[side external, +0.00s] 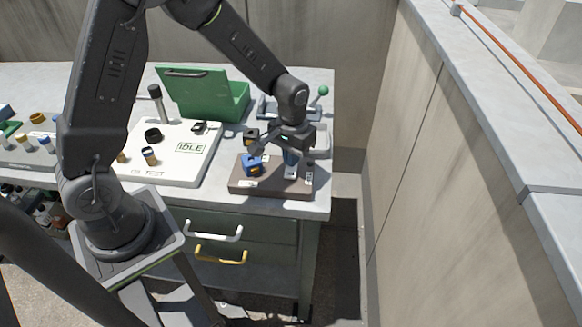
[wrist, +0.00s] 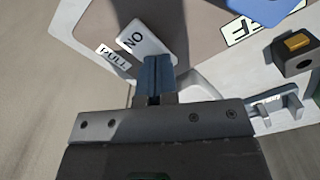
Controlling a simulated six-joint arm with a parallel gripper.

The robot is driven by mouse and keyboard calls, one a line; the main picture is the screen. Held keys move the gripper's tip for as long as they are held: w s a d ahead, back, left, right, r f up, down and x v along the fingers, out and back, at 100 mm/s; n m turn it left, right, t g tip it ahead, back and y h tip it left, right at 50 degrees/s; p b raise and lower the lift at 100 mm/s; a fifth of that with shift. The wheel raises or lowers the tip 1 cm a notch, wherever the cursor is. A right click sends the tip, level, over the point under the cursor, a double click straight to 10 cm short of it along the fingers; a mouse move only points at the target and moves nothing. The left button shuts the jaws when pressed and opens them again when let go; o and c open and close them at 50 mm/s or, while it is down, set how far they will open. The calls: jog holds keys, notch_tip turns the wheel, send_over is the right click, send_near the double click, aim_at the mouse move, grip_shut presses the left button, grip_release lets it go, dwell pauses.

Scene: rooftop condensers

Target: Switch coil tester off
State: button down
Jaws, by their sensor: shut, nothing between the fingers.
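A brown board (side external: 262,187) lies at the right front of the bench, with a blue block (side external: 252,165) on its left part. In the wrist view, the board (wrist: 200,22) carries a white plate (wrist: 147,36) that reads ON, upside down to me, beside a PULL label (wrist: 113,57). Another label (wrist: 262,25), partly hidden by a blue part (wrist: 268,8), ends in F. My gripper (side external: 291,165) is shut and empty, pointing down over the board's right part. In the wrist view, its fingertips (wrist: 158,60) are at the ON plate's edge; contact cannot be told.
A white panel (side external: 172,174) with an IDLE display (side external: 190,148) lies left of the board. A green case (side external: 205,95) stands open behind. A dark box with an orange button (wrist: 297,42) is close by. A concrete wall (side external: 440,200) rises right of the bench.

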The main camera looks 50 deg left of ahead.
jog(key=shift+r, duration=3.5)
jog(key=shift+r, duration=0.1)
jog(key=s+r+m+t, duration=0.1)
jog(key=s+r+t, duration=0.1)
jog(key=s+r, duration=0.5)
jog(key=s+d+r+m+t, duration=0.1)
jog(key=s+r+m+t, duration=0.1)
jog(key=s+r, duration=0.5)
jog(key=s+t, duration=0.1)
jog(key=s, duration=0.3)
jog(key=shift+s+d+t, duration=0.2)
jog(key=shift+s+t, duration=0.1)
